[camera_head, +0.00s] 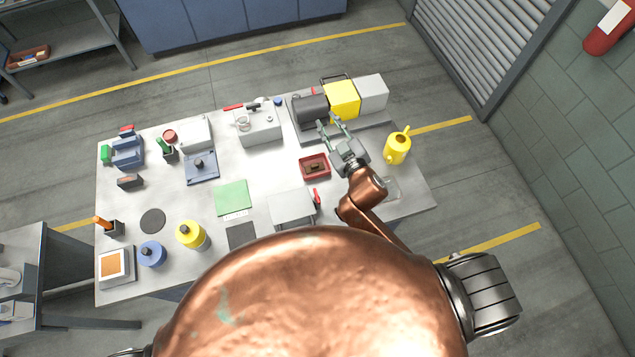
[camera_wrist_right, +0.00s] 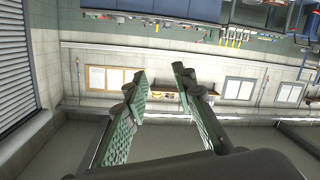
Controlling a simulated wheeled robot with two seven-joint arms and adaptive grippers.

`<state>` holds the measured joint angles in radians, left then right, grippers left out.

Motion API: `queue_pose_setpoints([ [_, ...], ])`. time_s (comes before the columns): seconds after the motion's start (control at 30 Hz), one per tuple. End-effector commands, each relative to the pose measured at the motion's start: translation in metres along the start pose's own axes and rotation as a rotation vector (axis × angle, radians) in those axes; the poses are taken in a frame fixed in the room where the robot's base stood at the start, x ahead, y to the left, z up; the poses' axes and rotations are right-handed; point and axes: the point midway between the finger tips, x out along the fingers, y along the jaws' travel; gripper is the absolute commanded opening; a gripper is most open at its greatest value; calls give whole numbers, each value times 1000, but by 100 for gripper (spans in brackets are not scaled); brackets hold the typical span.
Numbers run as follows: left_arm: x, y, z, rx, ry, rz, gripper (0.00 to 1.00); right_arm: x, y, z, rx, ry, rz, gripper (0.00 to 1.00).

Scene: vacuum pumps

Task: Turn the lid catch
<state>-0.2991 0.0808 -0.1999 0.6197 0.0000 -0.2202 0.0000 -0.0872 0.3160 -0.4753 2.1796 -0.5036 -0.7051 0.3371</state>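I cannot make out for sure which part is the lid catch. A vacuum pump (camera_head: 310,106) with a dark motor and a yellow block (camera_head: 342,99) stands at the back right of the table. A grey box (camera_head: 259,127) with small fittings and a red piece on top stands left of it. My right gripper (camera_head: 329,121) is open and empty, its fingers pointing at the pump's front; contact cannot be told. In the wrist view its two green-padded fingers (camera_wrist_right: 161,84) are apart with nothing between them. My left gripper is not in view.
A red tray (camera_head: 314,167) and a yellow watering can (camera_head: 397,147) flank the right gripper. A grey box with a red handle (camera_head: 291,207) stands nearer me. Bottles, a green pad (camera_head: 232,197) and tools occupy the left of the table (camera_head: 262,180).

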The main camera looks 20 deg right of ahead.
Motion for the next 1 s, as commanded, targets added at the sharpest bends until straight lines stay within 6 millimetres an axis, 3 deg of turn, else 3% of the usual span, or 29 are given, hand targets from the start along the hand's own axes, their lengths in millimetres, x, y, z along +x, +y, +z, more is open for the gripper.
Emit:
queue_pose_setpoints([
  [0.03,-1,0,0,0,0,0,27,6,-13,-41,-42,108,-28,25],
  [0.1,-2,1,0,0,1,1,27,7,-36,-92,-96,256,-74,25],
  [0.17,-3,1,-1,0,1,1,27,2,-60,-133,-147,381,-126,25],
  [0.2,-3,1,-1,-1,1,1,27,-4,-79,-160,-184,465,-165,25],
  [0.3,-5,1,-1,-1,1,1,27,-30,-132,-214,-292,670,-290,25],
  [0.4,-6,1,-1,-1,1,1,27,-69,-193,-246,-430,865,-454,25],
  [0.47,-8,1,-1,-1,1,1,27,-96,-232,-251,-532,968,-575,25],
  [0.57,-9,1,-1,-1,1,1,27,-141,-292,-227,-743,1100,-816,25],
  [0.63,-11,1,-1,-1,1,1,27,-165,-322,-187,-919,1143,-1003,25],
  [0.7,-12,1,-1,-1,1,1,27,-177,-335,-134,-1110,1131,-1188,25],
  [0.77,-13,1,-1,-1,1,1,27,-177,-332,-85,-1271,1078,-1334,25],
  [0.83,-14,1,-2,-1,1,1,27,-169,-314,-32,-1451,976,-1479,25],
  [0.9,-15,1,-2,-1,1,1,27,-155,-286,12,-1612,845,-1593,25],
  [1.0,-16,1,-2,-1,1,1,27,-132,-237,57,-1796,638,-1701,25],
])
